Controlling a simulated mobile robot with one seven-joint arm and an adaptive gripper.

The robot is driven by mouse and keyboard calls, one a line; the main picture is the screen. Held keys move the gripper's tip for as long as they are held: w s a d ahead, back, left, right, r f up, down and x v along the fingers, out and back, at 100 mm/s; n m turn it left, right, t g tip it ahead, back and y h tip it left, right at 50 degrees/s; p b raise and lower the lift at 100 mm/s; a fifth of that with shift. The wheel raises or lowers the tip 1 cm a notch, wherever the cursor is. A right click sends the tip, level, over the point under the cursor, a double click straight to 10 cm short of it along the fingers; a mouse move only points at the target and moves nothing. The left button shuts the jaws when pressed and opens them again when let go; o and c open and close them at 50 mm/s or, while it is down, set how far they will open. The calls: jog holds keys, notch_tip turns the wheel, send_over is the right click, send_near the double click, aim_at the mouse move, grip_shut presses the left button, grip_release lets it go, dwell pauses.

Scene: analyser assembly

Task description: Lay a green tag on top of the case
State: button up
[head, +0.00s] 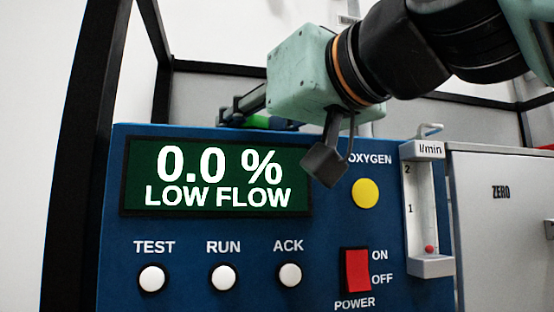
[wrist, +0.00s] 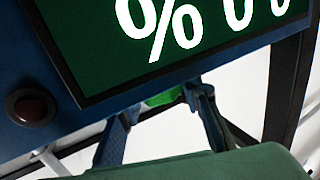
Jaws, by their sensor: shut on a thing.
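The case (head: 330,270) is the blue analyser box, with its front facing the head camera. Its display reads "0.0 % LOW FLOW". My gripper (head: 240,112) is at the case's upper edge, left of my wrist. It is shut on a green tag (head: 257,121), only partly visible there. In the wrist view the green tag (wrist: 165,96) shows between my fingers (wrist: 165,115), close to the edge of the case (wrist: 60,130). The case's top surface is hidden, so I cannot tell whether the tag touches it.
The front carries white buttons (head: 223,278), a red power switch (head: 357,270), a yellow disc (head: 365,193) and a flow meter (head: 426,210). A grey unit (head: 500,240) marked ZERO stands at the right. A black frame (head: 85,130) rises at the left.

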jog(key=shift+f, duration=0.3)
jog(key=shift+f, duration=0.1)
jog(key=shift+f+b, duration=0.15)
jog(key=shift+b, duration=0.15)
jog(key=o, duration=1.1)
jog(key=shift+r, duration=0.2)
jog(key=shift+r+p, duration=0.2)
jog(key=shift+p, duration=0.3)
jog(key=b+v, duration=0.3)
jog(key=v, duration=0.9)
jog(key=shift+f, duration=0.15)
